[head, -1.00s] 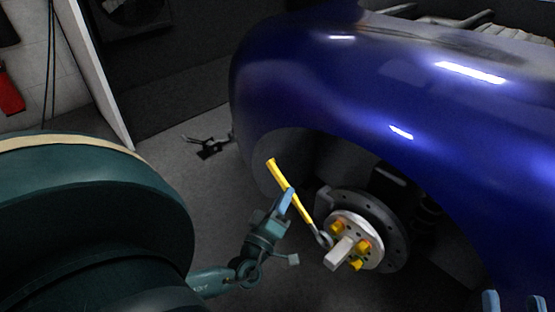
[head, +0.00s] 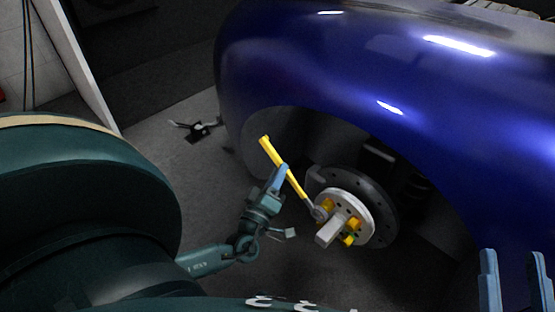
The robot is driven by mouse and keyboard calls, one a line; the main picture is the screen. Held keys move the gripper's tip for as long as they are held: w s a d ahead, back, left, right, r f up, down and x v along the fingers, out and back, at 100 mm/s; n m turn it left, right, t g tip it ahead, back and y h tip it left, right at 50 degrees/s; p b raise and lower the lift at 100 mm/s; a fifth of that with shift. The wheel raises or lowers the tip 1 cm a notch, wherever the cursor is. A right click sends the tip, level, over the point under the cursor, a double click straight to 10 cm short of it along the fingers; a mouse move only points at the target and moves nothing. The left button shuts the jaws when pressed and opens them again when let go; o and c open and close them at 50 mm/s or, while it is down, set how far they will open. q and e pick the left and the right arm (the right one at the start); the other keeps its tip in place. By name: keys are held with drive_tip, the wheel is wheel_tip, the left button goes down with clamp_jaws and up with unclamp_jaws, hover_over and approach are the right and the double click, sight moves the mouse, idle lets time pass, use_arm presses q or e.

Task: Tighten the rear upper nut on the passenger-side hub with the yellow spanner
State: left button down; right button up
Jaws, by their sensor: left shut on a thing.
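The yellow spanner (head: 269,149) slants down to the right, and my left gripper (head: 281,178) is shut on the middle of its handle. The spanner's grey ring end (head: 318,212) is at the left edge of the hub (head: 357,206), by the upper left nut; I cannot tell whether it is seated around that nut. The hub has a pale face with several yellow nuts (head: 354,223) and a light block-shaped centre (head: 328,231) sticking out. My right gripper (head: 515,282) shows only as two blue fingers, apart and empty, at the lower right.
The blue car fender (head: 330,60) arches over the hub and limits room above. A dark brake disc (head: 378,220) sits behind the hub. A small dark stand (head: 197,131) is on the grey floor at the left. A white panel edge (head: 90,70) stands further left.

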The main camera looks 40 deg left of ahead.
use_arm(q)
drive_tip(key=shift+w, duration=0.15)
idle(0.5)
drive_tip(key=shift+w+d, duration=0.15)
drive_tip(key=shift+w, duration=1.25)
drive_tip(key=d+r+m+p, duration=0.1)
drive_tip(key=r+m+p, duration=0.1)
drive_tip(key=p, duration=0.1)
drive_tip(key=shift+s+d+r+m+t+h, duration=0.1)
drive_tip(key=shift+d+r+m+t+h, duration=0.2)
drive_tip(key=shift+d+t, duration=0.1)
drive_tip(key=shift+d, duration=0.1)
drive_tip(key=shift+d+m, duration=0.1)
drive_tip(key=shift+m, duration=0.2)
